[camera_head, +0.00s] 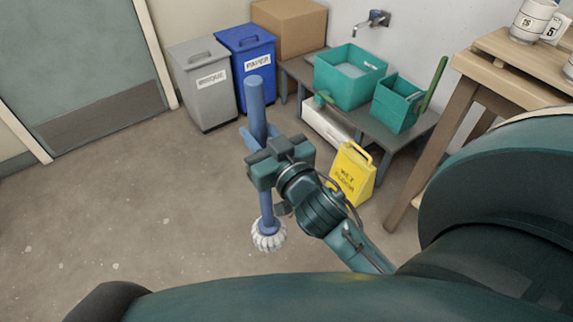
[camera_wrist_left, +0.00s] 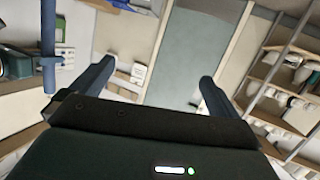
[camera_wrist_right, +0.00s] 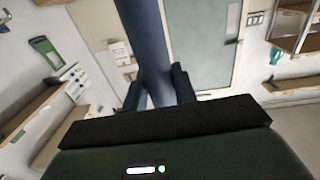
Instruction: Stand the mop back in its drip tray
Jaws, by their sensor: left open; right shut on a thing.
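The mop has a blue handle (camera_head: 255,95) and a white, fringed head (camera_head: 268,236). It hangs nearly upright, head down, over the open floor. My right gripper (camera_head: 261,138) is shut on the handle around its middle, hiding part of it. In the right wrist view the handle (camera_wrist_right: 143,40) runs up between the closed fingers (camera_wrist_right: 157,90). My left gripper (camera_wrist_left: 157,88) is open and empty; it is not clearly visible in the head view. A blue pole (camera_wrist_left: 48,45) stands left of it. I cannot identify the drip tray for certain.
A low grey bench (camera_head: 408,140) holds a large teal tub (camera_head: 345,92) and a smaller teal bin (camera_head: 392,112). A white box (camera_head: 322,126) is under it. A yellow floor sign (camera_head: 352,174) stands in front. Grey (camera_head: 207,105) and blue (camera_head: 243,50) bins are behind. Floor at left is clear.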

